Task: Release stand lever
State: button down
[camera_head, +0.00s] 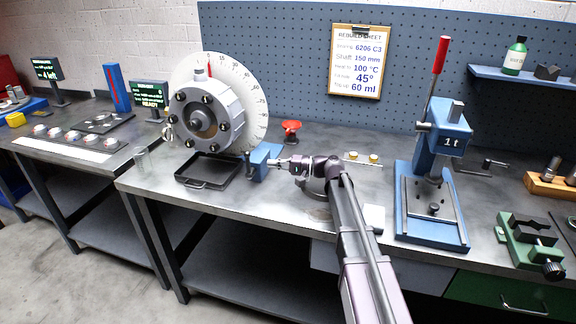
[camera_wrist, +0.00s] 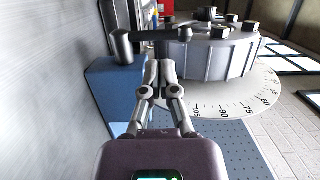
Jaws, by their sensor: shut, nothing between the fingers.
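The rotor stand has a blue block (camera_head: 262,158) beside a pale round housing (camera_head: 208,118) with bolts and a graduated dial (camera_head: 243,85). In the wrist view a dark lever (camera_wrist: 163,35) runs across the top of the blue block (camera_wrist: 108,88), with a thick cylindrical end on the left. My gripper (camera_head: 279,162) is at the right side of the blue block. In the wrist view my gripper (camera_wrist: 158,66) is shut and empty, its fingertips just below the lever bar. I cannot tell whether they touch it. The bolted housing (camera_wrist: 212,50) is beyond.
A black tray (camera_head: 207,172) lies under the housing. A blue press (camera_head: 440,150) and a green vise (camera_head: 530,240) stand to the right. A clear cup (camera_head: 140,160) is left; the front bench edge is mostly clear.

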jog(key=a, duration=0.5)
jog(key=shift+w+a, duration=0.15)
jog(key=shift+w, duration=0.25)
jog(key=shift+a, duration=0.15)
